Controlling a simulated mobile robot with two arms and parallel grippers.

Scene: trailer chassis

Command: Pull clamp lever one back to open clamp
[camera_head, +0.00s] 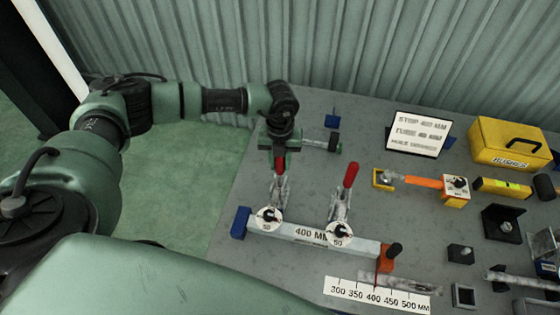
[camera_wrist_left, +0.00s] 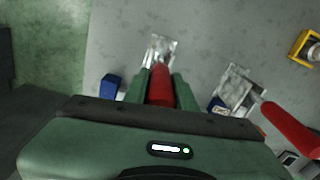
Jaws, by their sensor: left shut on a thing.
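Two toggle clamps with red handles stand behind a metal bar marked 400 MM (camera_head: 310,236). My left gripper (camera_head: 280,156) is shut on the red lever (camera_head: 281,166) of the left clamp (camera_head: 279,190). In the left wrist view the red lever (camera_wrist_left: 160,88) sits between the two green fingers. The right clamp (camera_head: 341,204) has its red lever (camera_head: 351,174) raised and free. Round dials marked 50 sit at the front of both clamps. Part of the held lever is hidden by the gripper. My right gripper is not in view.
A blue end block (camera_head: 241,222) and an orange stop (camera_head: 386,257) stand at the bar's ends. A ruler plate (camera_head: 376,295) lies in front. A sign (camera_head: 418,134), a yellow box (camera_head: 505,143) and several tools fill the right side.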

